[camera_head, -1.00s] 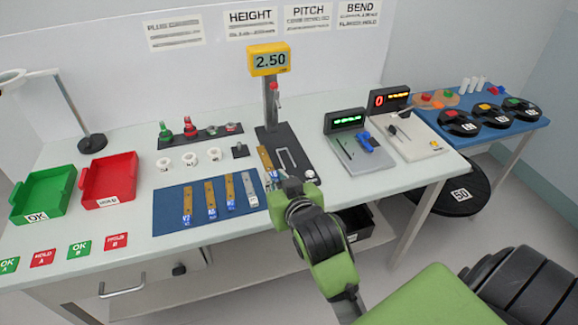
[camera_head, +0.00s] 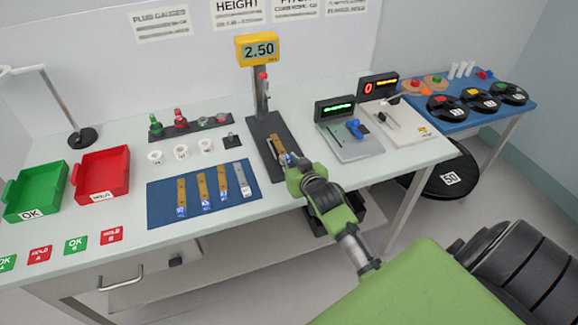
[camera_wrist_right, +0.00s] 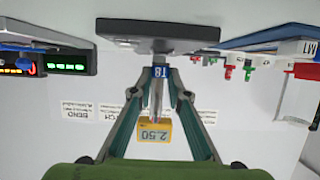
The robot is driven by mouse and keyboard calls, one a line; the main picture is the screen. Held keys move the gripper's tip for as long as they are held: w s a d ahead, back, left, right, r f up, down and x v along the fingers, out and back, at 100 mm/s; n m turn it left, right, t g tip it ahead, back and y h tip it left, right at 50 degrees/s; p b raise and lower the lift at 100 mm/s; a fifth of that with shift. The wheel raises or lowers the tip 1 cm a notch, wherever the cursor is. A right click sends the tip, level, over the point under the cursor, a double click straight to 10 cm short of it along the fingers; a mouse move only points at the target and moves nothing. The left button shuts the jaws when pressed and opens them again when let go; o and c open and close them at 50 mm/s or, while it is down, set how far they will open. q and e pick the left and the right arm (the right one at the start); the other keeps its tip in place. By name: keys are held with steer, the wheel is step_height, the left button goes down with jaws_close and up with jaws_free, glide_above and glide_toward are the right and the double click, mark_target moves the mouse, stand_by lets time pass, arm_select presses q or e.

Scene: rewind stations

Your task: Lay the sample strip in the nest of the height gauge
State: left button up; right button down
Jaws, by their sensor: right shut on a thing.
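The height gauge (camera_head: 262,95) stands on the table with a yellow display reading 2.50 and a dark base (camera_head: 262,153). My right gripper (camera_head: 286,161) is over the near part of that base, shut on the blue-labelled end of a brass-coloured sample strip (camera_head: 277,145). The strip points toward the gauge post. In the right wrist view, the strip's blue T8 label (camera_wrist_right: 160,72) sits between the fingertips, close to the dark base (camera_wrist_right: 155,36). The nest is covered by the strip and gripper; I cannot tell whether the strip touches it. My left gripper is out of view.
A blue mat (camera_head: 160,212) left of the gauge holds several strips. A grey bench device (camera_head: 348,145) stands close to the right of my gripper. Green (camera_head: 38,190) and red (camera_head: 100,175) trays are at the left. Bare table lies in front of the mat.

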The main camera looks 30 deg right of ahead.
step_height(320, 180, down, 2)
steer(key=shift+a+f, duration=0.15)
steer(key=shift+f, duration=0.05)
steer(key=c, duration=1.9)
jaws_free()
steer(key=shift+s, duration=0.15)
steer(key=v, duration=1.2)
